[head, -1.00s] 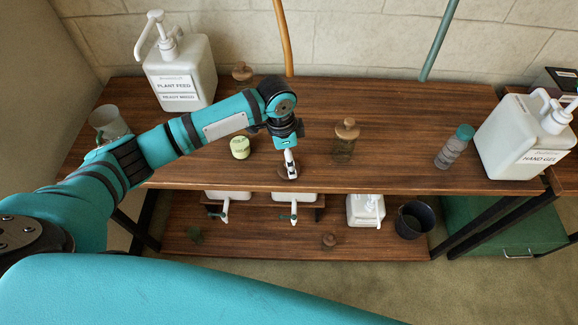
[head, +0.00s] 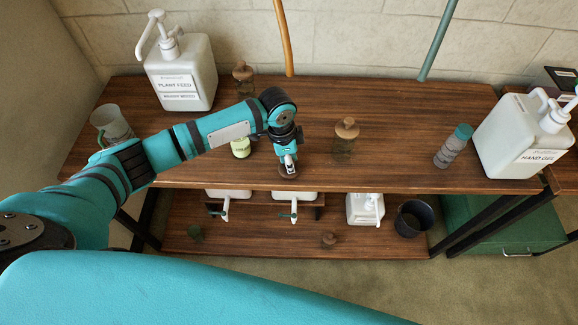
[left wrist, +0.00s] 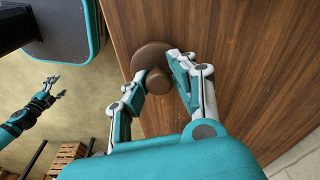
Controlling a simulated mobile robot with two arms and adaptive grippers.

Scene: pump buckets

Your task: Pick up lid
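The lid (left wrist: 150,60), a round brown disc with a knob, lies flat near the front edge of the table. In the head view it is mostly hidden under my left gripper (head: 288,168). In the left wrist view the left gripper (left wrist: 152,72) has its two fingers apart, one on each side of the lid's knob. I cannot tell whether either finger touches the lid. My right gripper (left wrist: 57,88) shows small and far off in the left wrist view, its fingers spread and empty.
The wooden table (head: 400,120) holds a plant feed bottle (head: 185,75), mug (head: 112,125), small green jar (head: 240,148), brown-topped jar (head: 344,145), grey bottle (head: 450,152) and hand gel bottle (head: 510,140). White bottles and a dark bucket (head: 413,218) stand on the lower shelf.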

